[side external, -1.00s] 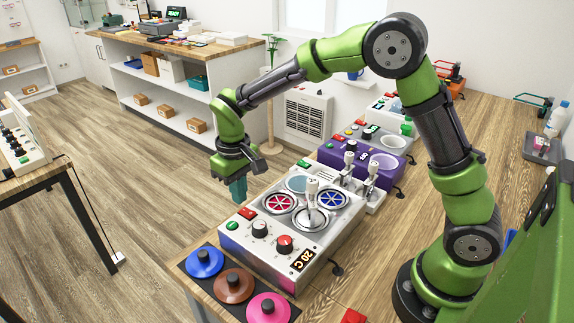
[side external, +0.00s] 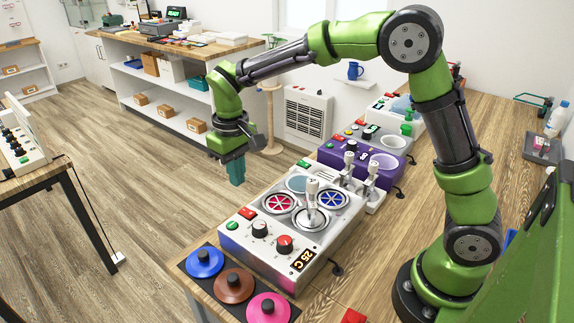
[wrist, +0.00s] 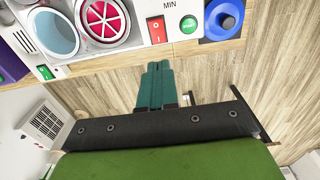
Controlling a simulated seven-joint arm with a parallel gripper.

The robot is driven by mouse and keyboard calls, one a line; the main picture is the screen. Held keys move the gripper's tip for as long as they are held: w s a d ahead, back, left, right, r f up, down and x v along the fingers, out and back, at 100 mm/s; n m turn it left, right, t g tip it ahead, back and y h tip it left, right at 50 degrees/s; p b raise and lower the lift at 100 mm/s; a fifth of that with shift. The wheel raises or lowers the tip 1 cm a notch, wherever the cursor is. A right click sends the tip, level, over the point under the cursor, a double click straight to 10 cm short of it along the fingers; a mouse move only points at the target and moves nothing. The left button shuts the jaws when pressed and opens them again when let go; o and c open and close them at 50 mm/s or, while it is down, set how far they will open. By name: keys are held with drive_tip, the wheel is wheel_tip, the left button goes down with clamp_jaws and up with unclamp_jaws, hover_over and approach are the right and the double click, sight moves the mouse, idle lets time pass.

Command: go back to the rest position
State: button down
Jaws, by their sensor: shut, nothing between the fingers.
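My gripper (side external: 235,171) has teal fingers and points down, shut and empty. It hangs off the left edge of the bench, above and left of the far end of the white control box (side external: 254,259), apart from it. In the wrist view my gripper's fingers (wrist: 161,66) lie side by side, with the box's red switch (wrist: 157,31) and green START button (wrist: 189,25) beyond their tips. The box has a red fan-like disc (side external: 279,202), a blue one (side external: 331,200), a lever, knobs and a display (side external: 302,260) that seems to read 25 C.
Blue (side external: 205,261), brown (side external: 234,285) and pink (side external: 268,308) knobbed discs sit on a dark mat at the bench's near end. A purple device (side external: 376,155) stands behind the box. Open floor (side external: 150,210) lies left of my gripper. A white heater (side external: 307,115) stands by the wall.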

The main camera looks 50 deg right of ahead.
drive_tip(key=shift+s+f, duration=0.45)
drive_tip(key=shift+s, duration=0.3)
drive_tip(key=s+d+r+m+t, duration=0.1)
drive_tip(key=s+d+r+t, duration=0.1)
drive_tip(key=s, duration=0.4)
drive_tip(key=s+d+r+m+t+y, duration=0.1)
drive_tip(key=s+d+r+t, duration=0.1)
drive_tip(key=s+r, duration=0.3)
drive_tip(key=s+d+r+m+t+y, duration=0.1)
drive_tip(key=s+d+r+m+t, duration=0.1)
drive_tip(key=s, duration=0.6)
drive_tip(key=shift+r+t, duration=0.6)
drive_tip(key=shift+r, duration=0.1)
